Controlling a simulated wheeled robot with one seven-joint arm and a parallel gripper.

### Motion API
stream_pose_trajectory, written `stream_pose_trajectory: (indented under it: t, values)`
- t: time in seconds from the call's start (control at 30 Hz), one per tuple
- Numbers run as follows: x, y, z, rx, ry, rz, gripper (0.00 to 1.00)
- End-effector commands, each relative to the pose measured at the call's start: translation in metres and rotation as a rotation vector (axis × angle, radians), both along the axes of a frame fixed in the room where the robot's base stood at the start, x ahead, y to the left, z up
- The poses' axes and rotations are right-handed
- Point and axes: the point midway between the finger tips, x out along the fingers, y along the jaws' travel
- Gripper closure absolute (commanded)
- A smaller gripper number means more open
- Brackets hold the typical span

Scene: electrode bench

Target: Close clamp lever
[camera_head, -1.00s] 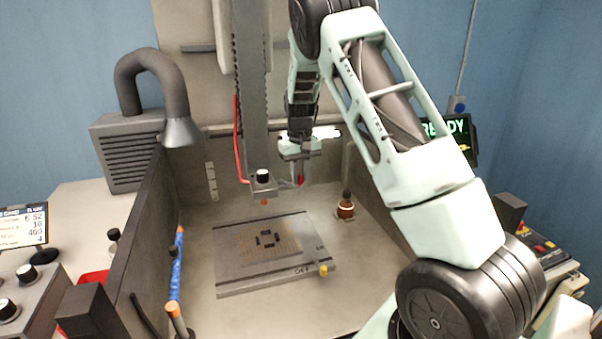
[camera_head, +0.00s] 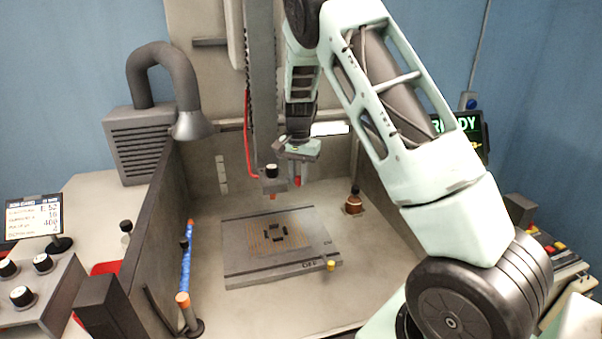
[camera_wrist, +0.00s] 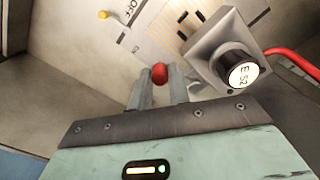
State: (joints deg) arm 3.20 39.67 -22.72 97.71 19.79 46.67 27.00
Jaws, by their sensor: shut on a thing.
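The clamp lever's red ball tip (camera_wrist: 159,73) sits between my fingertips in the wrist view, and my gripper (camera_wrist: 157,82) is shut on it. In the head view the red tip (camera_head: 298,181) shows just below my gripper (camera_head: 298,170), right of the grey clamp head (camera_head: 271,185) on the vertical column. The clamp head with its round cap marked E 52 (camera_wrist: 243,75) is right of my fingers in the wrist view. The lever's arm is mostly hidden by my gripper. An orange electrode tip (camera_head: 273,197) points down under the clamp head.
A flat plate marked OFF (camera_head: 250,278) with a yellow knob (camera_head: 331,266) lies below the clamp head. A red hose (camera_head: 247,140) runs beside the column (camera_head: 259,100). A low wall (camera_head: 152,230) is at left.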

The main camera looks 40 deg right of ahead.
Motion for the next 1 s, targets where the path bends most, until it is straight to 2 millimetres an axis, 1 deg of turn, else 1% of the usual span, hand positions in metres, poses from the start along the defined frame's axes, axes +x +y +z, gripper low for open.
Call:
stream_pose_trajectory:
  t: [0.2, 0.6, 0.63, 0.67, 0.7, 1.0]
  values:
    - [0.0021, 0.0019, 0.0017, -0.001, -0.004, -0.034, 1.00]
    - [0.0024, 0.0019, 0.0018, -0.002, -0.005, -0.037, 1.00]
    - [0.0024, 0.0019, 0.0018, -0.002, -0.005, -0.037, 0.73]
    - [0.0024, 0.0019, 0.0018, -0.002, -0.005, -0.037, 0.65]
    - [0.0022, 0.0020, 0.0016, -0.001, -0.005, -0.037, 0.59]
    - [0.0016, 0.0021, 0.0020, -0.001, -0.003, -0.037, 0.59]
